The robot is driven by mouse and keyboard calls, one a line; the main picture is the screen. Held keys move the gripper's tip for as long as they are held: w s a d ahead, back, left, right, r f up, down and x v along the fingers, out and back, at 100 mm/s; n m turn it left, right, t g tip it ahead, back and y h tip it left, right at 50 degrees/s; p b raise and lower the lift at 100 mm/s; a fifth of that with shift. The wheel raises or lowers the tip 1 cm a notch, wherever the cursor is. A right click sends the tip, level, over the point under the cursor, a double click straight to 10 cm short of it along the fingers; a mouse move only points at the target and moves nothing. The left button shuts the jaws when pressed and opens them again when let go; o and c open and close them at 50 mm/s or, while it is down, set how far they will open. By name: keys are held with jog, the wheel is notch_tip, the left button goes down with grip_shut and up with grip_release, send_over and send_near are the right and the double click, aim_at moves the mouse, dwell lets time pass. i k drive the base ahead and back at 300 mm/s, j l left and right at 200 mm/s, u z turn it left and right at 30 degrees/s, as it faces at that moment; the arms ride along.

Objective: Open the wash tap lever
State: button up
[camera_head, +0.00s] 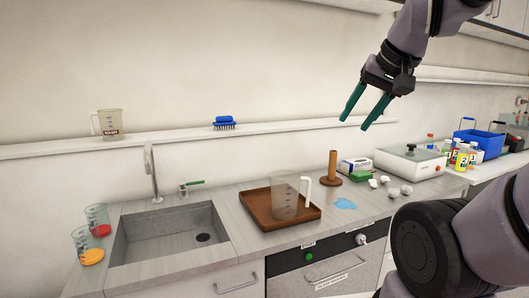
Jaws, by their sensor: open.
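The wash tap is a thin grey spout (151,170) standing at the back edge of the sink (170,240). To its right, a small tap lever with a green handle (194,183) sits on the counter behind the sink and points to the right. My gripper (355,124) is open and empty, with two green fingers pointing down. It is high in the air, well to the right of the lever and above it. No water shows at the spout.
A brown tray (262,214) holding a clear jug (285,195) stands right of the sink. Two beakers, one with red (98,222) and one with orange contents (90,254), stand left. A wall shelf (60,149) carries a wash jug (109,124) and blue brush (224,123).

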aim_at(182, 184)
jog(key=i+j, duration=0.1)
jog(key=j, duration=0.25)
jog(key=i+j+u, duration=0.1)
jog(key=j, duration=0.25)
jog(key=i+j, duration=0.1)
jog(key=j, duration=0.25)
jog(key=i+j+u, duration=0.15)
jog(key=j, duration=0.2)
jog(key=k, duration=0.05)
